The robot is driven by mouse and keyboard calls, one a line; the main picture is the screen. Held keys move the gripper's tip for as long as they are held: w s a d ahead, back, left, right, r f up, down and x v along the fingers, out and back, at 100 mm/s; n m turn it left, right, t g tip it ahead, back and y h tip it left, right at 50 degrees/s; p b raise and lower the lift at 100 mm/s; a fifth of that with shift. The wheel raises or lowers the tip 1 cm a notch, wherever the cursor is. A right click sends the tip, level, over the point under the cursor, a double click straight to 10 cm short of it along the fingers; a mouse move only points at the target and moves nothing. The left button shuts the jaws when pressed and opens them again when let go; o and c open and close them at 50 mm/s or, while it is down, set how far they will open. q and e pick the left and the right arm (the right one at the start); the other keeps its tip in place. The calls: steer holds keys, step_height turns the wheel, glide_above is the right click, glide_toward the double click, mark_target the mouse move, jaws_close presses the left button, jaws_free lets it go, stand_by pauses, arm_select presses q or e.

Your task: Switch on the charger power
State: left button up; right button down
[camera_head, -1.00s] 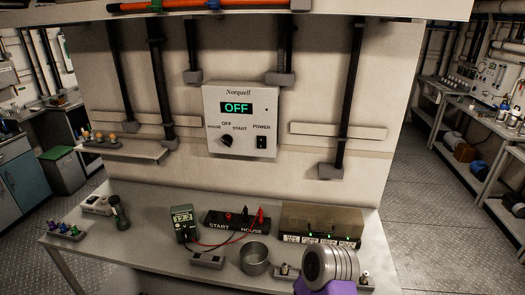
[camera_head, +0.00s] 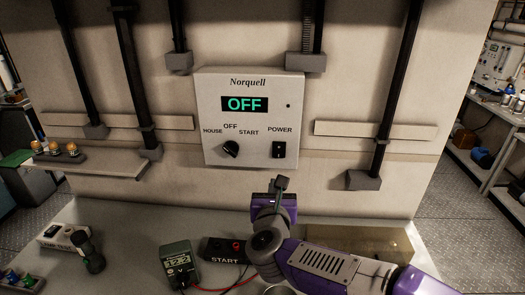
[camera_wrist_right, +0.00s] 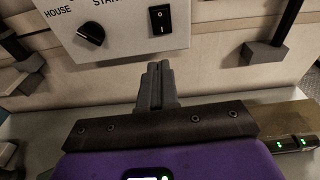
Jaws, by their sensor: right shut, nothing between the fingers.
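The charger (camera_head: 251,92) is a pale box marked Norquell on the wall, and its green display (camera_head: 245,104) reads OFF. A black power rocker switch (camera_head: 279,150) sits at its lower right under the word POWER; it also shows in the right wrist view (camera_wrist_right: 160,20). A black selector knob (camera_head: 231,149) is to its left. My right gripper (camera_head: 282,182) is shut and empty, just below the charger and the switch, apart from both. In the right wrist view its closed fingers (camera_wrist_right: 156,72) point up toward the switch. My left gripper is not in view.
The bench below holds a green multimeter (camera_head: 179,264), a black START terminal block (camera_head: 216,246) partly behind my right arm, a dark flashlight (camera_head: 89,252) and a brownish box (camera_head: 370,240). A shelf with amber lamps (camera_head: 95,160) is at left. Wall pipes flank the charger.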

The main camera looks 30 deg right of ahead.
glide_toward(278, 156)
steer(key=shift+m, duration=0.3)
steer(key=x, duration=0.7)
steer(key=shift+s+p, duration=0.15)
steer(key=shift+p, duration=0.15)
